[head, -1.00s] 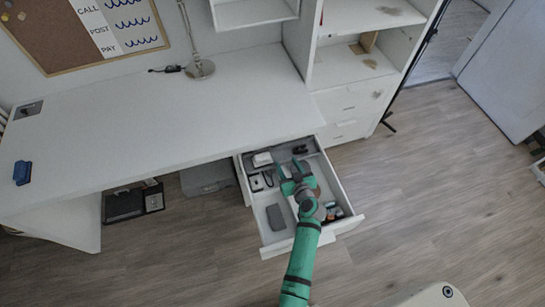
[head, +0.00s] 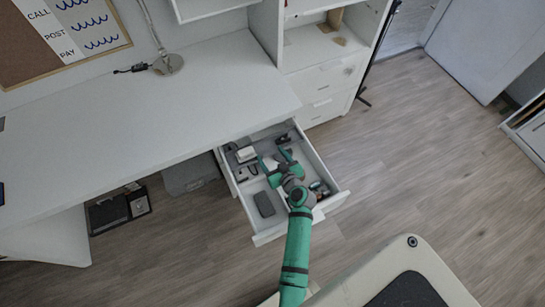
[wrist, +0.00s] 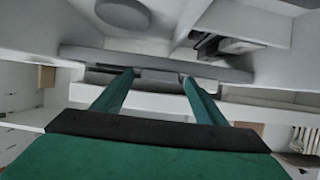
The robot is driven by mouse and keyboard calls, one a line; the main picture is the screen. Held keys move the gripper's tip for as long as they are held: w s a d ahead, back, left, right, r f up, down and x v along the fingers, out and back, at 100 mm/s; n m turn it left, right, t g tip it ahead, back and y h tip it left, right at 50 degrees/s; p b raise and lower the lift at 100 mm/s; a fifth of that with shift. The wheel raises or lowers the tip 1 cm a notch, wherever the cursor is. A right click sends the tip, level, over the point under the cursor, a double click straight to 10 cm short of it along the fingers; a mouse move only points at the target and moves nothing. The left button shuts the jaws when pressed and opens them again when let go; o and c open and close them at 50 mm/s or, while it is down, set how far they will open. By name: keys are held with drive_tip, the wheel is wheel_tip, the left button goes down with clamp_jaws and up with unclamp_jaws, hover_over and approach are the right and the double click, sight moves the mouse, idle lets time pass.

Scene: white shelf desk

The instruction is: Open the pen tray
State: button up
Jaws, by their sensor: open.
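The drawer (head: 325,172) under the desk's right part is pulled open. A grey band across its back looks like the pen tray (head: 272,139), with a small dark object at its right end. In the wrist view, a long grey rim (wrist: 225,71), likely the tray's, runs across just beyond my fingertips. My gripper (head: 274,157) is over the back half of the drawer, fingers apart and empty. The wrist view shows both fingertips (wrist: 158,76) close to the rim; I cannot tell whether they touch it. My arm hides part of the drawer's middle.
The drawer holds a dark grey flat item (head: 264,204), a white box (head: 246,154) and small items at the right. The desktop (head: 150,120) overhangs the drawer's back. A cabinet (head: 325,100) stands behind right. Floor (head: 420,170) to the right is clear.

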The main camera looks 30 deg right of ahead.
wheel_tip(320, 180, up, 3)
drive_tip(key=shift+s+f, duration=0.1)
drive_tip(key=s+a+r, duration=0.6)
drive_tip(key=s+r, duration=0.4)
drive_tip(key=s, duration=0.2)
drive_tip(key=shift+s+a+r, duration=0.15)
drive_tip(key=shift+s+a, duration=0.05)
